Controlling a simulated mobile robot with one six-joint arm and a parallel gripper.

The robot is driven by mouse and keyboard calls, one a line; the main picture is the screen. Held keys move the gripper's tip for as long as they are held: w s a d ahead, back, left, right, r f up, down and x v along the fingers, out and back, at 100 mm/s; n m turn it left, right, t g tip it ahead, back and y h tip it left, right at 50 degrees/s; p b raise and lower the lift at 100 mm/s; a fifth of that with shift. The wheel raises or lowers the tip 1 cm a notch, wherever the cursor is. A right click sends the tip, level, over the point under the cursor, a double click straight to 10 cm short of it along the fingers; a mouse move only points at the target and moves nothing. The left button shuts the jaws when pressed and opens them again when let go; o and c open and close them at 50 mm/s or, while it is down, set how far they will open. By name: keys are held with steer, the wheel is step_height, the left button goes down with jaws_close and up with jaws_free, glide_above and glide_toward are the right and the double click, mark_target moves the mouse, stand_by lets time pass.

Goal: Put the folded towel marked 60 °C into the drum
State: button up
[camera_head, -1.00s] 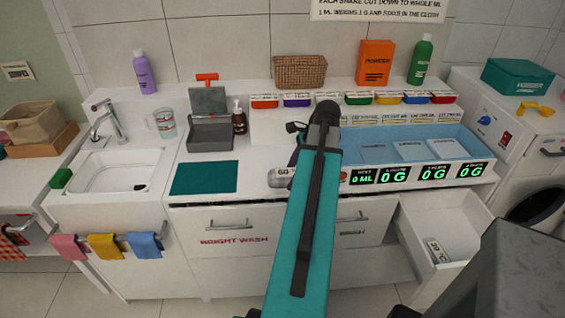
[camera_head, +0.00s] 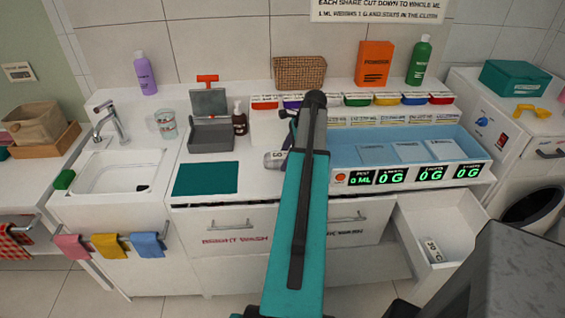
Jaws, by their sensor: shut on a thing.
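The folded towel marked 60 (camera_head: 273,160) is a small pale grey bundle, seen just left of my arm at the counter's middle; its right part is hidden behind the arm. My gripper (camera_head: 285,157) is mostly hidden by my own teal arm, and is shut on this towel. I cannot tell the towel's exact height over the counter. The drum's round dark opening (camera_head: 535,206) is in the white washing machine (camera_head: 490,125) at the right, partly cut off by the frame edge. Another folded towel, marked 30 °C (camera_head: 433,249), lies in the open drawer (camera_head: 465,222).
A blue tray (camera_head: 345,152) with number displays stands right of my arm. A row of coloured-lid boxes is behind it. The open drawer juts out below, between counter and machine. A teal mat (camera_head: 205,179) and sink (camera_head: 120,175) are to the left.

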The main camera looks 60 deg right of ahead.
steer(key=shift+w+d, duration=0.55)
steer(key=shift+d, duration=0.1)
steer(key=shift+f, duration=0.15)
steer(key=shift+f+p, duration=0.9)
steer(key=shift+f, duration=0.75)
steer(key=shift+f, duration=0.15)
steer(key=o, duration=1.1)
